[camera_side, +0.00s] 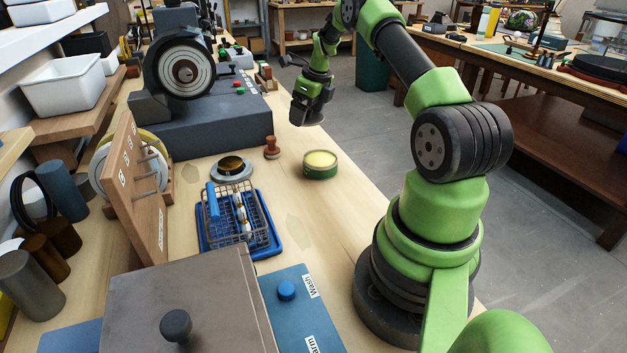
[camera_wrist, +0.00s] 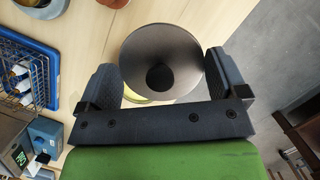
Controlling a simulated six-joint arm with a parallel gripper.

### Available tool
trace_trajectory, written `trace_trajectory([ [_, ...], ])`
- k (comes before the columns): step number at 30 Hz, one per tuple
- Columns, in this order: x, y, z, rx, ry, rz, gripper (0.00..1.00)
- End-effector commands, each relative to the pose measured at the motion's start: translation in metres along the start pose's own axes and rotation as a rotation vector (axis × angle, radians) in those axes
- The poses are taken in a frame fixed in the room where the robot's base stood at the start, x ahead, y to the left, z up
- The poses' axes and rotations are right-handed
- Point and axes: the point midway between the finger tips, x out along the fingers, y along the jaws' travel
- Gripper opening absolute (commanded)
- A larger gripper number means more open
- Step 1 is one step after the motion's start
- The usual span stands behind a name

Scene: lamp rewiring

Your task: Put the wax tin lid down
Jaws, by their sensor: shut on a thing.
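My gripper (camera_side: 308,108) is in the air near the right edge of the wooden bench, beyond the wax tin. In the wrist view my gripper (camera_wrist: 165,82) has its two dark fingers on either side of a round grey lid (camera_wrist: 160,38) with a dark round middle, and is shut on it. In the side view the lid is small and mostly hidden by the gripper. The green wax tin (camera_side: 320,165) stands open on the bench with pale yellow wax showing. In the wrist view the lid and a finger hide most of the tin (camera_wrist: 134,96).
A wooden stamp-like piece (camera_side: 271,148) stands left of the tin. Left of that are a round metal dish (camera_side: 231,168) and a wire basket in a blue tray (camera_side: 274,240). A large grey machine (camera_side: 215,125) stands behind. Bare bench (camera_side: 335,215) lies in front of the tin.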

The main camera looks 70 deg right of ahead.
Motion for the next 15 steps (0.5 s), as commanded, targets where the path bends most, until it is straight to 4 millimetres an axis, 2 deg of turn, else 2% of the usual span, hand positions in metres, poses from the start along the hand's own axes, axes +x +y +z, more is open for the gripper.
trace_trajectory([
  [4,-0.002,-0.021,0.001,0.242,0.0,-0.07,0.65],
  [10,-0.004,-0.035,0.001,0.427,0.002,-0.12,0.65],
  [13,0.006,-0.037,-0.003,0.461,0.007,-0.126,0.65],
  [15,0.019,-0.037,-0.007,0.467,0.008,-0.126,0.65],
])
